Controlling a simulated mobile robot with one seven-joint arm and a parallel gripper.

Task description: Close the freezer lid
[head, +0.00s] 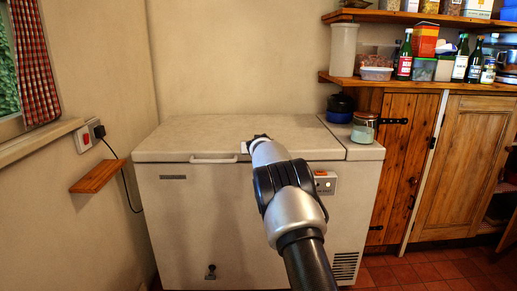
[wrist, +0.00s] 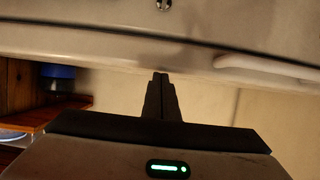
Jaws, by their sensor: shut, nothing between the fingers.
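The white chest freezer (head: 235,225) stands against the wall. Its lid (head: 195,132) lies flat across the top and looks down on the body, with a dark seam line along the front. The lid handle (head: 213,160) is a pale bar on the front edge, and it also shows in the wrist view (wrist: 265,68). My gripper (head: 258,139) is at the lid's front edge, right of the handle. In the wrist view its fingers (wrist: 161,76) are together and empty, with their tips close to the lid edge. Whether they touch it cannot be told.
A glass jar (head: 363,127) and a dark blue pot (head: 341,105) stand on the freezer's fixed right section. Wooden shelves with bottles (head: 405,62) and pine cupboards (head: 465,160) are at the right. A small wooden ledge (head: 97,176) juts from the left wall.

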